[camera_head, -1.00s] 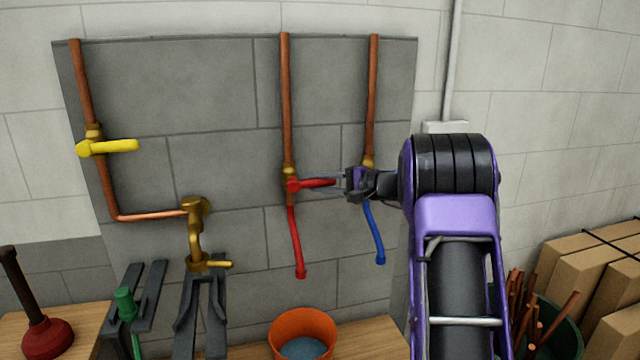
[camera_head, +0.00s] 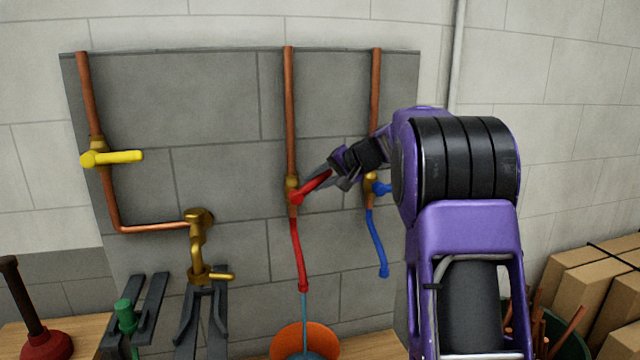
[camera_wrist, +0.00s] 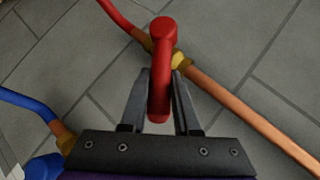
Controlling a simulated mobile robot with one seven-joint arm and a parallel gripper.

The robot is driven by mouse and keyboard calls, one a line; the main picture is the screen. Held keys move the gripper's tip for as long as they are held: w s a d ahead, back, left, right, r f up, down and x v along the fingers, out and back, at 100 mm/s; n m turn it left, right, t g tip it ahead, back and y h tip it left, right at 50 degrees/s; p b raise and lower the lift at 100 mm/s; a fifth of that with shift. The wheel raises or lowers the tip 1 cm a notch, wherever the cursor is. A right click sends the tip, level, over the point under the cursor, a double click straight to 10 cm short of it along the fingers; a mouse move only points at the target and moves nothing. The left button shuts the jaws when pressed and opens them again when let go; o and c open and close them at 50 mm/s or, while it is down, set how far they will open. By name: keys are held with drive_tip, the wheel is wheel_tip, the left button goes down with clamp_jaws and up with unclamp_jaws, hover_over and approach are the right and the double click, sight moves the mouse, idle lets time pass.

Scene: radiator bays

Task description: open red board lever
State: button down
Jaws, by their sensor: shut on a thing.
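The red lever (camera_head: 312,187) sits on a brass valve (camera_head: 292,186) on the middle copper pipe of the grey board. It is tilted, its free end up to the right. My gripper (camera_head: 328,173) is shut on the lever's free end. In the wrist view the red lever (camera_wrist: 161,75) lies between the two fingers of my gripper (camera_wrist: 160,88). A red hose (camera_head: 299,255) hangs below the valve, and a thin stream of water (camera_head: 304,308) runs from it into the orange bucket (camera_head: 275,346).
A blue lever (camera_head: 381,188) and blue hose (camera_head: 377,245) are close right of my gripper. A yellow lever (camera_head: 115,157) and a brass tap (camera_head: 196,245) are at left. Cardboard boxes (camera_head: 590,290) stand at right.

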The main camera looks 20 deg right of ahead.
drive_tip(key=shift+a+r+h, duration=0.15)
drive_tip(key=shift+r+h, duration=0.1)
drive_tip(key=shift+h, duration=0.15)
drive_tip(key=c, duration=0.7)
unclamp_jaws()
drive_tip(key=shift+o, duration=0.2)
drive_tip(key=v, duration=1.7)
drive_tip(key=shift+r, duration=0.25)
